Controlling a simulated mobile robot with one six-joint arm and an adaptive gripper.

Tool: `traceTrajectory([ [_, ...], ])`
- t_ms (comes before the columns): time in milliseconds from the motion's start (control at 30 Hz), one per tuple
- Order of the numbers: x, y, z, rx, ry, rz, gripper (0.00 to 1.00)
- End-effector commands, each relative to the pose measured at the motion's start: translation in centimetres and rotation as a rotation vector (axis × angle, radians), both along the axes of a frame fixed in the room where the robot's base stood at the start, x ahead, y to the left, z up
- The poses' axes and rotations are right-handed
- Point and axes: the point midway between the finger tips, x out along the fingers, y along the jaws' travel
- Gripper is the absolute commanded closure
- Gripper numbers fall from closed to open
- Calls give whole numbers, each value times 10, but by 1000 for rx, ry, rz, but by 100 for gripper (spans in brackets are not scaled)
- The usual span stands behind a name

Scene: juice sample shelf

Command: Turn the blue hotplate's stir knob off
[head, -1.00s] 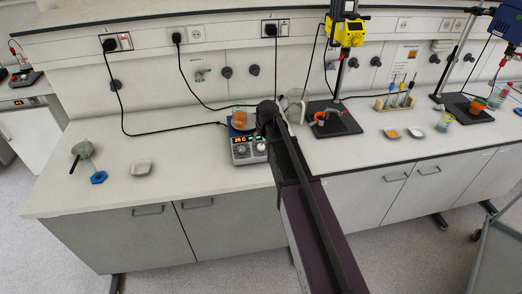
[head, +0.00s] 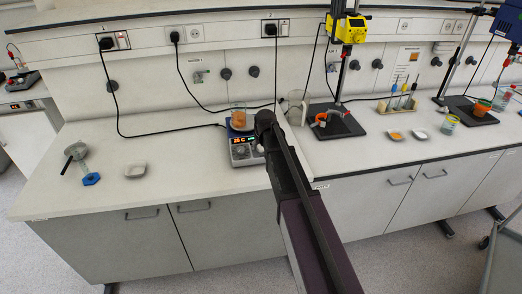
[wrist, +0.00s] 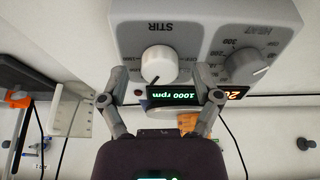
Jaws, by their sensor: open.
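The hotplate (head: 245,158) stands on the bench in the head view, with a blue top and a grey front panel. A beaker of orange liquid (head: 238,120) is on it. In the wrist view the panel is upside down. Its white stir knob (wrist: 156,63) sits under the STIR label, and a green display (wrist: 172,95) reads 1000 rpm. My gripper (wrist: 159,75) is open, with one finger on each side of the stir knob; contact cannot be told. In the head view my arm covers part of the panel's right side.
The grey heat knob (wrist: 244,67) is close to my right finger in the wrist view. A glass jug (head: 295,108) stands right of the hotplate, near a black stand base (head: 340,125).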

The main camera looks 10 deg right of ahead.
Motion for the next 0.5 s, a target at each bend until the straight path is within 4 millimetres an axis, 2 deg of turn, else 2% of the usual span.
traceTrajectory([
  [467,2,0,-4,0,0,0,18],
  [500,2,0,-4,0,0,0,27],
])
